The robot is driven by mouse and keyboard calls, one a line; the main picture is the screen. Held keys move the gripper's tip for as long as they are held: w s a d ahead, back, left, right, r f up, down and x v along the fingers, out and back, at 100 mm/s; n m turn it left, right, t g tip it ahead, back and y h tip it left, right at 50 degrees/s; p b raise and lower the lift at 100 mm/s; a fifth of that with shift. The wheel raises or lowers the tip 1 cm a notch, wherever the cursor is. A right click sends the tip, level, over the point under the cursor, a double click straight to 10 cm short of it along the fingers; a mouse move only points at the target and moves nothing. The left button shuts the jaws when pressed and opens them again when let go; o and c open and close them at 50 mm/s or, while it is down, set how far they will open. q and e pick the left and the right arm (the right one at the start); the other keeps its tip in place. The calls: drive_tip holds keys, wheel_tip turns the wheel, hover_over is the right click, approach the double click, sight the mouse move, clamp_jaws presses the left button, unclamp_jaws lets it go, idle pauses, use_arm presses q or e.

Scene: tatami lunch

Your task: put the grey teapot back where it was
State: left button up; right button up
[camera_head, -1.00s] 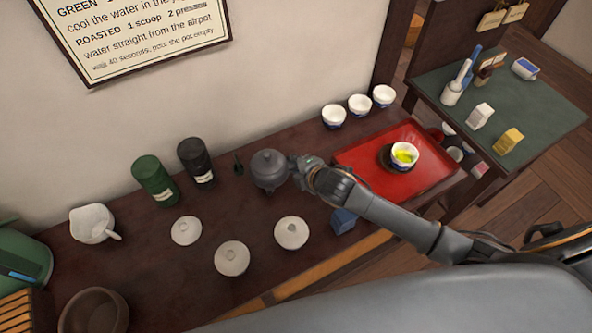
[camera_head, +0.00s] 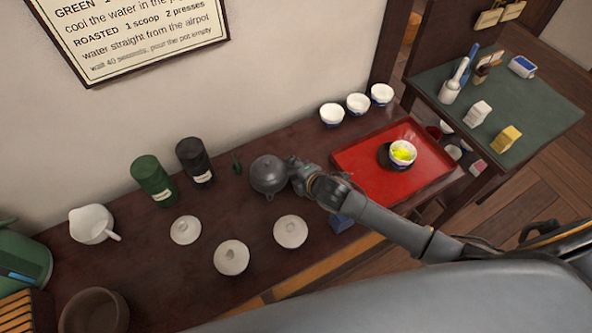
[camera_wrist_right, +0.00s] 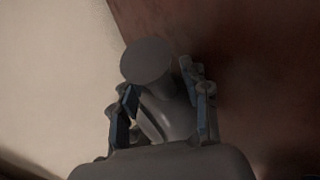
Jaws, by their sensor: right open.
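The grey teapot (camera_head: 268,175) stands upright on the dark wooden counter (camera_head: 185,275), in front of the wall and right of the dark canister. My right gripper (camera_head: 298,175) is at the teapot's right side, by its handle. In the right wrist view, the grey handle (camera_wrist_right: 165,110) lies between the two open blue-padded fingers of my right gripper (camera_wrist_right: 162,118). I cannot tell whether a finger touches the handle. The teapot's body is mostly hidden in that view. My left gripper is not in view.
A green canister (camera_head: 153,180) and a dark canister (camera_head: 195,162) stand left of the teapot. Several white lidded pieces (camera_head: 231,258) are in front. A blue block (camera_head: 341,222) is near the arm.

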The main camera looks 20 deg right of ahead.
drive_tip(key=v, duration=1.2)
drive_tip(key=shift+w+r, duration=0.1)
drive_tip(key=shift+r, duration=0.05)
